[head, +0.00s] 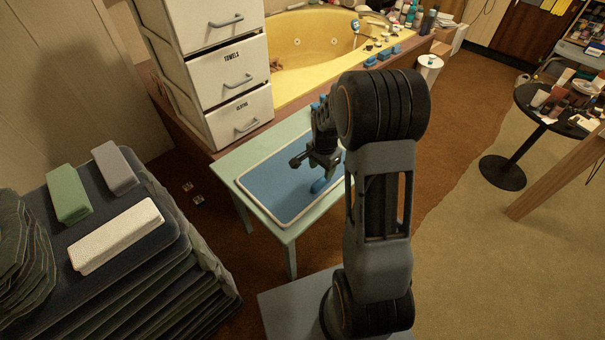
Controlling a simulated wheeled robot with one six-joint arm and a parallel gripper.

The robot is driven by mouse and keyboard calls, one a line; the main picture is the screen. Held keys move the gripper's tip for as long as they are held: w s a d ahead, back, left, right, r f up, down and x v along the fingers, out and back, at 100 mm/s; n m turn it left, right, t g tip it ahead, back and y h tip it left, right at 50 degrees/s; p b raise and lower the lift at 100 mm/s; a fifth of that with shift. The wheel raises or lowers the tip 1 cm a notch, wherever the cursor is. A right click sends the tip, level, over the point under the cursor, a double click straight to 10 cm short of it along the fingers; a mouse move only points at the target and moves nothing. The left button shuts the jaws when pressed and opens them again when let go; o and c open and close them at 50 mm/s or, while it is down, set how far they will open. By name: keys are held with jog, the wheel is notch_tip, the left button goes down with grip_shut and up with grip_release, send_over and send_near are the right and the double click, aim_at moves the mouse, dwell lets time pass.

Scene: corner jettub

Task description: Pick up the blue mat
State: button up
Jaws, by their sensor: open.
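The blue mat (275,193), a flat rectangle with a pale border, lies on a small pale green table (225,158). Its right part is hidden behind my arm and gripper. My gripper (309,173) is open over the mat's right half and points down and to the left. A brighter blue piece shows at the gripper's lower end; I cannot tell whether it is part of the gripper or a separate thing. I cannot tell whether the fingers touch the mat. The mat looks flat.
A white drawer unit (232,85) stands close behind the table, beside a yellow tub (310,45). A dark stack (140,265) with green, grey and white folded pieces on top is at left. A round black table (545,105) stands at right. Floor between is open.

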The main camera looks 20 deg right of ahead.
aim_at(321, 179)
jog(key=shift+f+b, duration=0.95)
jog(key=shift+f, duration=2.55)
jog(key=shift+w+r, duration=0.1)
grip_shut()
